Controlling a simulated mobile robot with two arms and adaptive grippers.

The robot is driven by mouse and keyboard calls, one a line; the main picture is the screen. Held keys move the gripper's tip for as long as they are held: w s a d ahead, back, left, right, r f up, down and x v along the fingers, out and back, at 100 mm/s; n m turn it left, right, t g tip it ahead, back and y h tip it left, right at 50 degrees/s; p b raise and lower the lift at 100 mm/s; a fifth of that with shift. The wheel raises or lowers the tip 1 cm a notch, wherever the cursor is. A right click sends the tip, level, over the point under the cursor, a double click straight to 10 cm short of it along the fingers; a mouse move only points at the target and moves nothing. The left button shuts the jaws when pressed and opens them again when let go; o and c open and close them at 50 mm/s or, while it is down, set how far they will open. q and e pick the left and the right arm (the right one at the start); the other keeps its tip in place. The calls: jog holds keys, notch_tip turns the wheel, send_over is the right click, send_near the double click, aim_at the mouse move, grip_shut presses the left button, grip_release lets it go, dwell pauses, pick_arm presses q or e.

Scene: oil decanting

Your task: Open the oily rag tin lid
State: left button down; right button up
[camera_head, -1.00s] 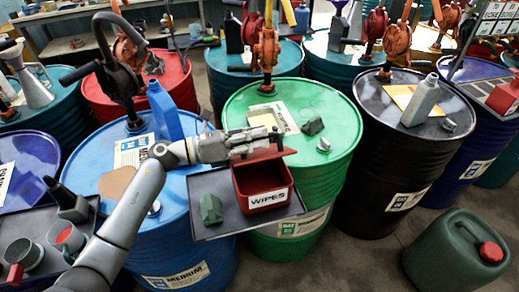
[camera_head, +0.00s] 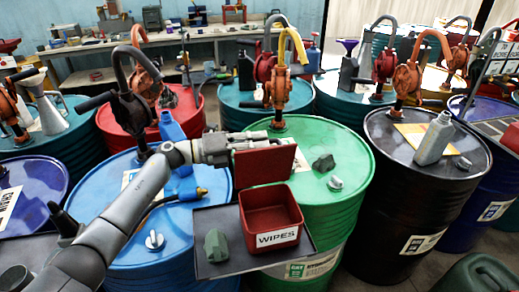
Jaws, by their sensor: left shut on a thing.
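The oily rag tin (camera_head: 272,213), a red open-topped box with a white WIPES label on its front, sits on a dark tray (camera_head: 226,217) in front of the green drum. Its red lid (camera_head: 264,165) stands raised, nearly upright, at the tin's back, and the tin's inside shows. My left gripper (camera_head: 252,138) comes in from the left and is shut at the lid's upper edge; the fingertips are partly hidden behind the lid. The tin looks empty from this angle. My right gripper is not in view.
A dark green block-like object (camera_head: 216,245) lies on the tray left of the tin. A green drum (camera_head: 335,150) stands behind, a blue drum (camera_head: 150,250) left and a black drum (camera_head: 425,190) right. A grey bottle (camera_head: 435,140) stands on the black drum.

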pick_arm(q)
jog(key=shift+w+a+r, duration=0.1)
jog(key=shift+w+r, duration=0.05)
jog(key=shift+w, duration=0.1)
jog(key=c, duration=1.6)
grip_release()
jog(key=shift+o, duration=0.7)
jog(key=shift+a, duration=0.35)
jog(key=v, duration=1.1)
jog(key=shift+s, duration=0.2)
